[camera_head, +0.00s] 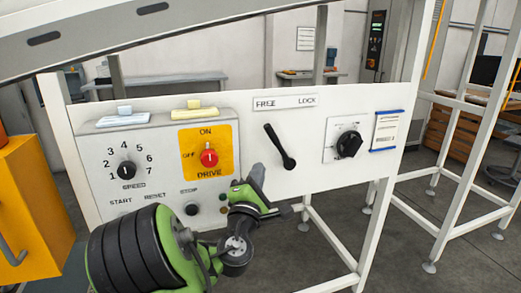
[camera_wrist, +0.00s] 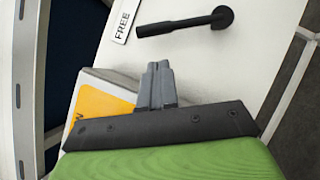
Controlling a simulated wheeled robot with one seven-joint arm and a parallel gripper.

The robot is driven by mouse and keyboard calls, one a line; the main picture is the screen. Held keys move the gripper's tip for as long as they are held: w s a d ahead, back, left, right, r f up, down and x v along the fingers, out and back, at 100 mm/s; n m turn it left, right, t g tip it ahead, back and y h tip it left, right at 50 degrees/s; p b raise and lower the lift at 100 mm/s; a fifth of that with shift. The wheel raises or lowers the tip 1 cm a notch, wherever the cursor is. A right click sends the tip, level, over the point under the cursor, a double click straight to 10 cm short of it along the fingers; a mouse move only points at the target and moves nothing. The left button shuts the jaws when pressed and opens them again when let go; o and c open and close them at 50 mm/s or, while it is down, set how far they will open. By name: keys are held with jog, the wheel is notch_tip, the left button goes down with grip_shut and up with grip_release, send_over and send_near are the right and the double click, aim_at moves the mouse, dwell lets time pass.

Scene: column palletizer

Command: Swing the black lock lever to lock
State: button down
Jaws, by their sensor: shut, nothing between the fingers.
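The black lock lever (camera_head: 279,147) is on the white panel below a label reading FREE and LOCK (camera_head: 286,102). In the head view its pivot is at the lower right and its handle tilts up to the left, toward FREE. In the wrist view the lever (camera_wrist: 185,23) lies across the top, its handle end beside the FREE label (camera_wrist: 124,20). My gripper (camera_wrist: 158,66) is shut and empty, its fingertips a short way from the lever and apart from it.
Left of the lever are the yellow drive switch plate (camera_head: 206,150) with a red knob and the speed dial (camera_head: 127,170). A black rotary knob (camera_head: 349,144) is to the right. A white frame leg (camera_head: 377,225) stands below the panel. The panel around the lever is clear.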

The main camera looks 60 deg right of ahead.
jog(key=p, duration=0.5)
send_near(277, 144)
jog(key=w+d+r, duration=0.3)
jog(key=w+d, duration=0.1)
jog(key=d, duration=0.1)
jog(key=shift+w+d+f, duration=0.1)
jog(key=shift+d, duration=0.15)
jog(key=shift+p, duration=0.45)
